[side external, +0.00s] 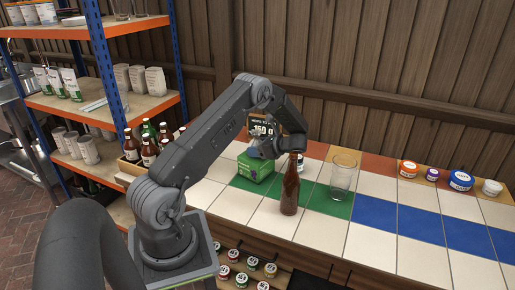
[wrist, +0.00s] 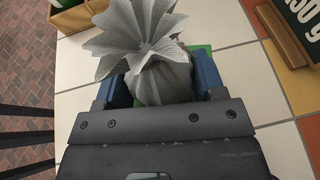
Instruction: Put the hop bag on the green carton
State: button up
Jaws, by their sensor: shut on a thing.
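The hop bag (wrist: 150,50) is a grey mesh bag with a pleated, flared top, seen close up in the wrist view. My gripper (wrist: 160,85) is shut on it, with a blue finger on each side. In the side view my gripper (side external: 268,148) is at the green carton (side external: 254,168), and the bag is mostly hidden behind my wrist. The carton stands on the tiled counter; a little green also shows behind the bag in the wrist view. I cannot tell whether the bag touches the carton top.
A brown bottle (side external: 290,190) and a clear glass (side external: 343,178) stand just right of the carton. A dark sign (side external: 262,128) stands behind it. Several small tubs (side external: 460,180) sit at the far right. A wooden crate of bottles (side external: 150,148) is at the left. The blue tiles are clear.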

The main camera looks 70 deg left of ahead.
jog(key=shift+f, duration=0.15)
jog(key=o, duration=0.9)
jog(key=shift+r, duration=0.25)
jog(key=v, duration=1.2)
